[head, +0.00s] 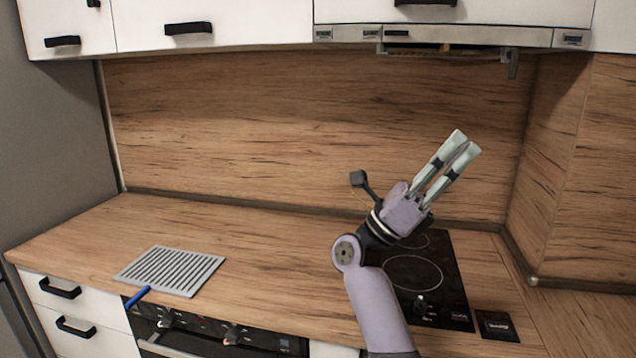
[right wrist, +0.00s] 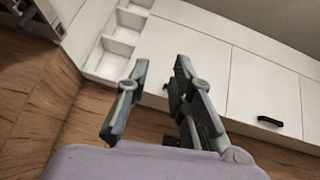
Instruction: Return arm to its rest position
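My right arm rises from the bottom of the head view, in front of the cooktop. Its gripper (head: 463,143) points up and to the right, raised above the counter in front of the wood splashback. The two pale fingers lie side by side with a narrow gap at the tips. In the right wrist view the fingers (right wrist: 160,72) are apart with nothing between them, so the gripper is open and empty. My left gripper is not in view.
A black cooktop (head: 448,289) lies behind and beside the arm. The range hood (head: 470,36) and white cabinets (head: 240,22) hang above. The counter's middle (head: 285,265) is clear.

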